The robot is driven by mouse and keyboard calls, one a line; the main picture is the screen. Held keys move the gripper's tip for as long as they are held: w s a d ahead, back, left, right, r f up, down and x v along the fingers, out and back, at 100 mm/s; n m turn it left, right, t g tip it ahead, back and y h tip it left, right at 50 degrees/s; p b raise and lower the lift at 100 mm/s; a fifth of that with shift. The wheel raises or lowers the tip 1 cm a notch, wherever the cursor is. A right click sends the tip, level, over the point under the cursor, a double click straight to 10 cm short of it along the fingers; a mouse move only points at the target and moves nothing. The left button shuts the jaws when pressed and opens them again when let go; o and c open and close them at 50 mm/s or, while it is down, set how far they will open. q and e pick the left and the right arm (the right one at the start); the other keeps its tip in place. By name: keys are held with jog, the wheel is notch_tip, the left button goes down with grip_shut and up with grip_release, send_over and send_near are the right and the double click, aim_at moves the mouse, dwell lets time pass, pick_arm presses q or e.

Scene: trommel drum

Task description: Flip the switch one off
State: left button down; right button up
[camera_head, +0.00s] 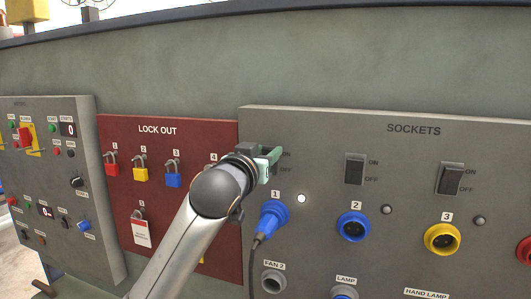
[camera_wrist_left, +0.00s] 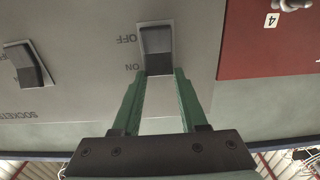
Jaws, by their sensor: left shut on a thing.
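Switch one (camera_wrist_left: 155,48) is a dark rocker in a light frame on the grey sockets panel. It appears upside down in the left wrist view, with OFF above ON beside it. In the head view my left gripper (camera_head: 271,157) hides most of this switch. In the left wrist view the green fingers of my left gripper (camera_wrist_left: 162,73) are at the ON end of the switch, one on each side, shut on it. Exact finger contact is hard to see. My right gripper is not in view.
The sockets panel (camera_head: 320,127) also has switch two (camera_head: 354,169) and switch three (camera_head: 450,179). A blue plug (camera_head: 272,215) sits in socket 1, beside a bright white lamp (camera_head: 301,198). The red lockout board (camera_head: 120,190) with padlocks is left of my gripper.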

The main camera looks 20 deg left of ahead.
pick_arm(q)
jog(key=shift+f, duration=0.1)
jog(key=t+b, duration=0.1)
jog(key=b, duration=0.2)
jog(key=f+t+b, duration=0.1)
jog(key=t+b, duration=0.1)
jog(key=b, duration=0.1)
jog(key=shift+s, duration=0.35)
jog(key=shift+t, duration=0.3)
jog(key=shift+r, duration=0.1)
jog(key=shift+c, duration=2.2)
grip_release()
jog(key=b+v, duration=0.2)
jog(key=v, duration=1)
jog(key=shift+s, duration=0.25)
